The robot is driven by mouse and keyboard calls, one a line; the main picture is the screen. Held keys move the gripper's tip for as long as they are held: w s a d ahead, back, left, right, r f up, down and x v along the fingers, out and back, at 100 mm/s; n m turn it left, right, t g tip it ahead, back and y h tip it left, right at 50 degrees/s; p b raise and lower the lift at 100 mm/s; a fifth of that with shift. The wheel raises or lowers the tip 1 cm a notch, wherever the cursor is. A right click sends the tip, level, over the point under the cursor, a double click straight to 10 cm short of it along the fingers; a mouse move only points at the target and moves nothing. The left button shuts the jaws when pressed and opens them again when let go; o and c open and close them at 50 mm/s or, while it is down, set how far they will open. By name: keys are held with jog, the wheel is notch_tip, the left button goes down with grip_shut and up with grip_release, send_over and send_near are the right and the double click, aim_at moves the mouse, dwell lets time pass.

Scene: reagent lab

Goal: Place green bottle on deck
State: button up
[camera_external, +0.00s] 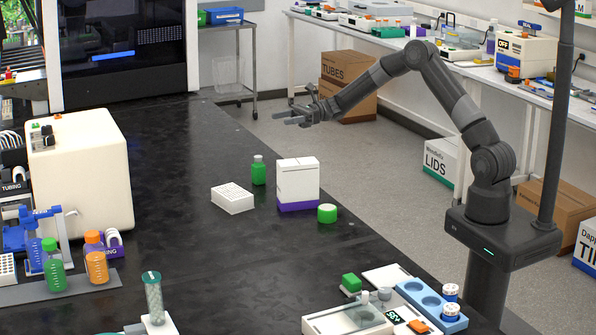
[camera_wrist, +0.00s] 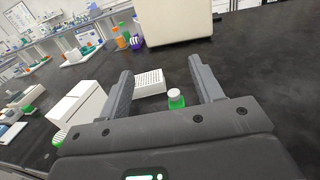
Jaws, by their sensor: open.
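A small green bottle (camera_external: 258,172) stands upright on the black bench, behind a white tip rack and left of a white box. In the wrist view the green bottle (camera_wrist: 178,101) shows between the fingers, nearer the right one, with a pale cap top. My gripper (camera_external: 296,114) is open and empty, raised above and to the right of the bottle, clear of it; its fingers also show in the wrist view (camera_wrist: 158,72). Another green bottle (camera_external: 54,268) stands beside an orange bottle (camera_external: 96,260) on a grey mat (camera_external: 60,290). I cannot tell which surface is the deck.
The white tip rack (camera_external: 232,198), white and purple box (camera_external: 298,185) and green round container (camera_external: 327,213) stand close to the bottle. A large cream machine (camera_external: 85,170) is at left. Instruments (camera_external: 350,318) sit at the front. The bench's middle is clear.

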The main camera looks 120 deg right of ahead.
send_near(259, 169)
jog(key=w, duration=0.6)
jog(key=w+f, duration=0.1)
jog(key=w, duration=0.2)
jog(key=shift+w+d, duration=0.2)
jog(key=shift+d, duration=0.1)
jog(key=shift+c, duration=0.2)
jog(key=shift+r, duration=0.1)
jog(key=c, duration=1.2)
jog(key=shift+o, duration=0.2)
